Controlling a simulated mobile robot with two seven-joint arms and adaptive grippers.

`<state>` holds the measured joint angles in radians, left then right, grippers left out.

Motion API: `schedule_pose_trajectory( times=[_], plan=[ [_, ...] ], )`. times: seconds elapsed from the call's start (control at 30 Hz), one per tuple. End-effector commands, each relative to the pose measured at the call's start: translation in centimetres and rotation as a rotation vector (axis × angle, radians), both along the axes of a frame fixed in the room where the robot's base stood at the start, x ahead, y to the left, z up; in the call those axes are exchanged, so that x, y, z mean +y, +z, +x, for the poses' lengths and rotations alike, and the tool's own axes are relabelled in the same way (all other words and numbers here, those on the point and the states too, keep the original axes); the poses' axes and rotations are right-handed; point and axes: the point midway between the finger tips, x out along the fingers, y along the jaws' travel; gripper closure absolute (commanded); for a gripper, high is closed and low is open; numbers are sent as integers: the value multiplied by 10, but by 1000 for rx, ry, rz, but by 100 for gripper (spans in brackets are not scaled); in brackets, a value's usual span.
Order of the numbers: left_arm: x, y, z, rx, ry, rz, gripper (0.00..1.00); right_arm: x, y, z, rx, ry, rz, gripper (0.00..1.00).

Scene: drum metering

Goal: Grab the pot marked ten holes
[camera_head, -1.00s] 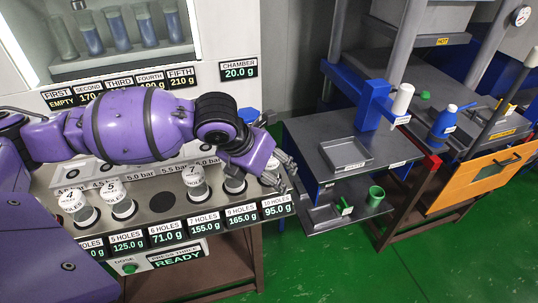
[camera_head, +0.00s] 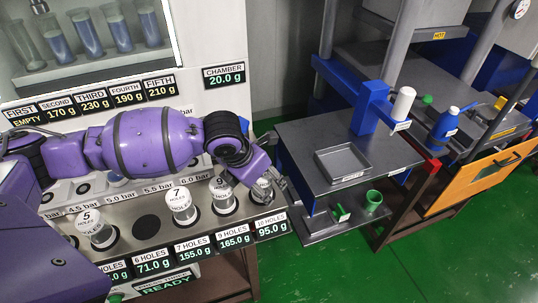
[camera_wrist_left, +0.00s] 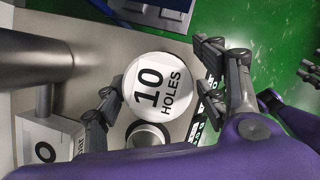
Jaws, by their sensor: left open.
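The pot marked ten holes (camera_head: 262,190) stands upright at the right end of the metering shelf, above the "10 HOLES 95.0 g" display. Its white lid reading "10 HOLES" (camera_wrist_left: 158,87) faces the left wrist camera. My left gripper (camera_head: 275,186) is at this pot and partly hides it in the head view. In the left wrist view the open fingers (camera_wrist_left: 158,92) stand on opposite sides of the lid. Contact cannot be told. Grey finger-like parts at the right edge of the wrist view (camera_wrist_left: 310,70) may be my right gripper, too cut off to judge.
The pots marked 9 (camera_head: 222,196), 7 (camera_head: 181,207) and 5 (camera_head: 95,230) stand in the row to the left, with an empty dark seat (camera_head: 147,228) between 5 and 7. A side table with a grey tray (camera_head: 343,164) stands to the right, beyond a gap.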

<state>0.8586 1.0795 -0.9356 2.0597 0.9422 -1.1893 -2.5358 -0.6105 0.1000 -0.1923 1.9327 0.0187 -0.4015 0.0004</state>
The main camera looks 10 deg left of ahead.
Motion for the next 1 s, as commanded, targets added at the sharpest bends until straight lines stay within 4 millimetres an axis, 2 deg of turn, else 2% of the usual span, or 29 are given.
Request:
schedule_pose_trajectory(
  times=[0.1, 0.3, 0.7, 0.73, 1.0],
  plan=[
    [-2, -9, 2, 3, 0, -1, 35, 3, 3, 4, -7, 0, 5, 60],
    [-1, -10, 2, 2, 0, 0, 35, 5, 2, 4, -6, -1, 8, 60],
    [-1, -9, 2, 2, 1, 0, 86, 4, -1, 0, 2, -2, 8, 60],
    [-1, -9, 2, 1, 0, 1, 89, 4, -1, -1, 3, -2, 8, 60],
    [-2, -7, 2, 0, 1, 0, 89, 4, 0, 0, 1, -3, 8, 60]
  ],
)
